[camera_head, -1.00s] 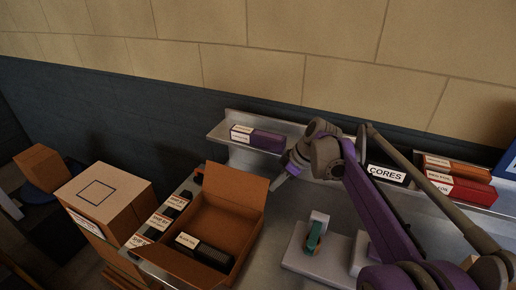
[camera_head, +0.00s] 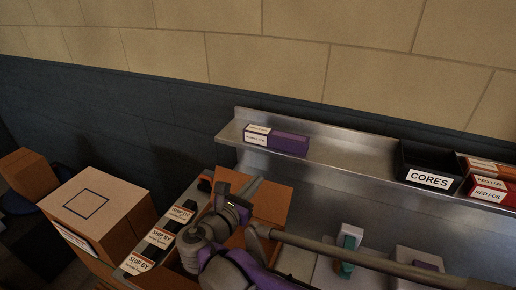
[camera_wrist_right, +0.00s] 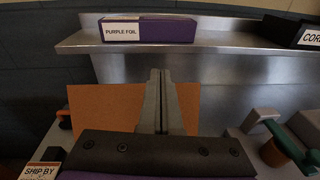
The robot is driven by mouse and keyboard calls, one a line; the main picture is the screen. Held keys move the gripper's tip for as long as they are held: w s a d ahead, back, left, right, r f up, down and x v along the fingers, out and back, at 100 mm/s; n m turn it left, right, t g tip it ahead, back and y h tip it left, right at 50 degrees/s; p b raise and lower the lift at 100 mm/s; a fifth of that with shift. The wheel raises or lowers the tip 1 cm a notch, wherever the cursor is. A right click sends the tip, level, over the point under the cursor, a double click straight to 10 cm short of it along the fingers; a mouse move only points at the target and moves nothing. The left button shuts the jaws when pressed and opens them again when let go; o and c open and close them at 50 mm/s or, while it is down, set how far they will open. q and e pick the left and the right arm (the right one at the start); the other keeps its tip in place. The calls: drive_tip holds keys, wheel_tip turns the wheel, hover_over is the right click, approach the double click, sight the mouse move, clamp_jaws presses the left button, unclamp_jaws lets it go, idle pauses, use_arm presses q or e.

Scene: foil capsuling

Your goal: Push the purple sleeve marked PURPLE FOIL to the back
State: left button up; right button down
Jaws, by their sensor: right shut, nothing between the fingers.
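The purple sleeve (camera_head: 288,143) lies on the left part of the metal shelf (camera_head: 335,152), close to its front edge, with bare shelf behind it. In the right wrist view the sleeve (camera_wrist_right: 165,31) shows its white PURPLE FOIL label at its left end. My right gripper (camera_head: 252,187) is in front of the shelf and lower than the sleeve, over the open brown carton. In the wrist view its two fingers (camera_wrist_right: 160,75) are together and empty, pointing toward the shelf below the sleeve, apart from it. My left gripper is not in view.
A black CORES bin (camera_head: 428,167) and red foil boxes (camera_head: 489,190) stand on the shelf's right part. The shelf between sleeve and bin is clear.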

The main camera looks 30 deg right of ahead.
drive_tip(key=a+r+n+t, duration=0.1)
drive_tip(key=a+r, duration=0.1)
approach(280, 134)
drive_tip(key=shift+h, duration=0.3)
drive_tip(key=w+d+f, duration=0.2)
drive_tip(key=w, duration=0.1)
drive_tip(key=shift+w+d+f+p, duration=0.15)
drive_tip(key=shift+d+f+p, duration=0.05)
drive_tip(key=shift+f+p, duration=0.1)
drive_tip(key=shift+w+d+t, duration=0.2)
drive_tip(key=shift+d+t, duration=0.05)
drive_tip(key=shift+t, duration=0.05)
drive_tip(key=x, duration=0.8)
drive_tip(key=shift+w+d, duration=0.2)
drive_tip(key=shift+d, duration=0.1)
drive_tip(key=shift+s+a, duration=0.1)
drive_tip(key=shift+a, duration=0.05)
